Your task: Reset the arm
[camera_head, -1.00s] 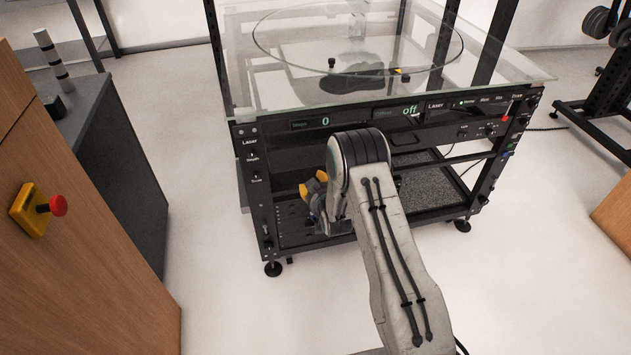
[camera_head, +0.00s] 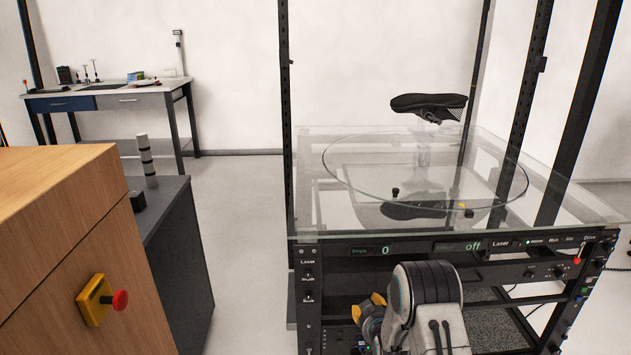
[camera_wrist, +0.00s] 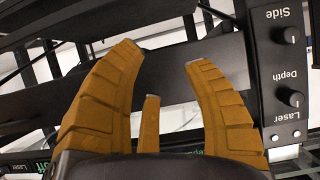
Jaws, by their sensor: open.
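My arm (camera_head: 428,305) stands folded in front of the turntable rack in the head view, at the lower right. My gripper (camera_wrist: 165,58) shows in the wrist view with its orange ribbed fingers spread apart and nothing between them. The fingers point toward dark bars of the rack. In the head view only a bit of orange shows left of the arm's joint; the rest of the gripper is hidden. The rack's control panel (camera_head: 420,250) shows "0" and "off". In the wrist view, the Side and Depth knobs (camera_wrist: 290,97) are right of the fingers.
The glass-topped turntable (camera_head: 310,215) bears a dark seat-like object (camera_head: 428,104). A wooden cabinet (camera_head: 60,230) with a red button (camera_head: 120,300) and a grey counter (camera_head: 185,240) stand at the left. A workbench (camera_head: 110,97) stands behind. Clear floor lies between the counter and the rack.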

